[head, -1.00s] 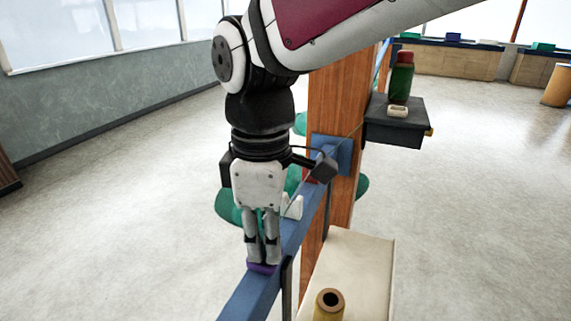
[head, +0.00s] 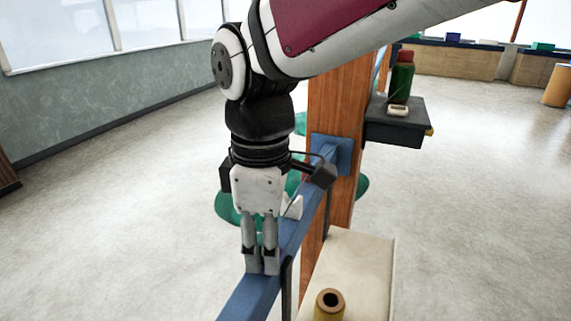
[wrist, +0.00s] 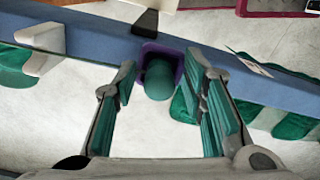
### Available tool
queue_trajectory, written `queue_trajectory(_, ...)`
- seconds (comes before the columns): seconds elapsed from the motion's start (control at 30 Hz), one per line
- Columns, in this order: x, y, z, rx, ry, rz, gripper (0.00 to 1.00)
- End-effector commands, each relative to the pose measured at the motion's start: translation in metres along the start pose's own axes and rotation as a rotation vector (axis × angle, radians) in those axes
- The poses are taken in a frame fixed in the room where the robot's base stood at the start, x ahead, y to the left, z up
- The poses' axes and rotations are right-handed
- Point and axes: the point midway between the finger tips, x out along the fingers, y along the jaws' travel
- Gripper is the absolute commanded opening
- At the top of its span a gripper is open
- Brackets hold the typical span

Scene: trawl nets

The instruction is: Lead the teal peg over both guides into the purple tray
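The teal peg (wrist: 159,82) stands in the small purple tray (wrist: 178,62) on the blue rail (wrist: 90,38), between my fingers in the wrist view. My gripper (wrist: 161,64) is open, with a gap between each teal-padded finger and the peg. In the head view my gripper (head: 262,270) points down at the near part of the rail (head: 246,301) and hides the peg and most of the tray. A white guide (head: 293,208) sits on the rail just beyond it. A pale guide-like block (wrist: 40,38) also shows at left in the wrist view. I cannot make out a second guide clearly.
A wooden post (head: 335,105) rises behind the rail, with a dark shelf (head: 395,132) holding a green bottle (head: 400,80). A cream table (head: 365,265) with a yellow spool (head: 329,305) stands right of the rail. Green netting (head: 228,207) hangs behind it. Open floor lies left.

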Motion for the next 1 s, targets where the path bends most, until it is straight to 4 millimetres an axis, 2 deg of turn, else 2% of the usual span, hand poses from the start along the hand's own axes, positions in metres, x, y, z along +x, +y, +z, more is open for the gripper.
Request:
queue_trajectory(0.27, 0.0, 0.0, 0.0, 0.0, 0.0, 0.0, 0.43)
queue_trajectory(0.43, -0.012, 0.001, -0.001, 0.0, 0.002, 0.002, 0.43)
queue_trajectory(0.8, -0.083, 0.001, -0.001, 0.001, 0.003, 0.003, 0.43)
queue_trajectory(1.0, -0.11, 0.001, -0.001, 0.0, 0.001, 0.001, 0.43)
